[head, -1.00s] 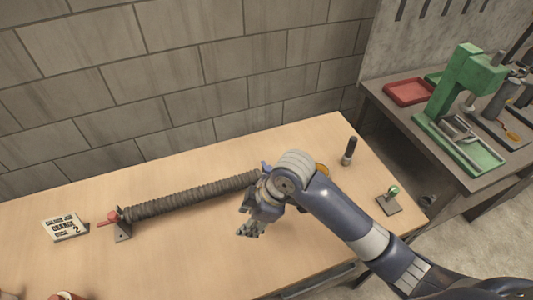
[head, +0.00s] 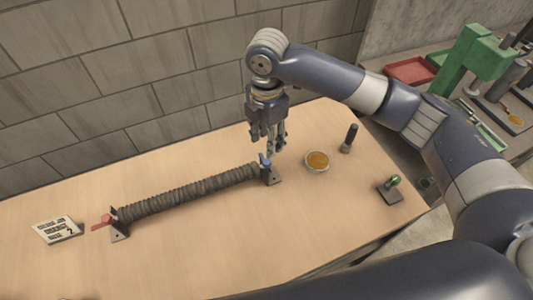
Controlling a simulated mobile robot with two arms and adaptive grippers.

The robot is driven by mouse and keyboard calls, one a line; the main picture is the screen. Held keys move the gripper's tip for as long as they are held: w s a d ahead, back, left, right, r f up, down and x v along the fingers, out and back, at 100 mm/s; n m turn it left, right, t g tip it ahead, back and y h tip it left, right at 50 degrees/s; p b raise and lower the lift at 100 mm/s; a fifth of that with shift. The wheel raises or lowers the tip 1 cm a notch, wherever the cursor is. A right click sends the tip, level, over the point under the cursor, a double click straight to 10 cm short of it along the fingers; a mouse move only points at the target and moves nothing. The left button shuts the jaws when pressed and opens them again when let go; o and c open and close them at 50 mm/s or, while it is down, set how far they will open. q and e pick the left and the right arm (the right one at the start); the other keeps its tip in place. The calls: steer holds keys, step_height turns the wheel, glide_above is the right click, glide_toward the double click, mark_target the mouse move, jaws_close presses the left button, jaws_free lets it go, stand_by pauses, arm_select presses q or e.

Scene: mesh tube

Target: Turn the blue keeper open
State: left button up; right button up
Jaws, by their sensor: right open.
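The blue keeper (head: 265,161) is a small blue piece at the right end of the dark ribbed mesh tube (head: 190,190), by a dark metal bracket (head: 273,178). A red keeper (head: 103,221) is at the tube's left end, by another bracket (head: 120,233). My right gripper (head: 275,152) points down just above and beside the blue keeper, its fingers open with nothing between them that I can make out. Whether a finger touches the keeper cannot be told. My left gripper is not in view.
A bowl with orange-brown contents (head: 317,161), a dark upright cylinder (head: 349,138) and a green-knobbed stand (head: 391,188) are on the right of the table (head: 215,240). A block wall is behind. The table's front middle is clear.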

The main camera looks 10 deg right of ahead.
mark_target(267, 161)
step_height(267, 161, down, 8)
steer(key=shift+f+p, duration=0.2)
steer(key=shift+p, duration=0.55)
jaws_close()
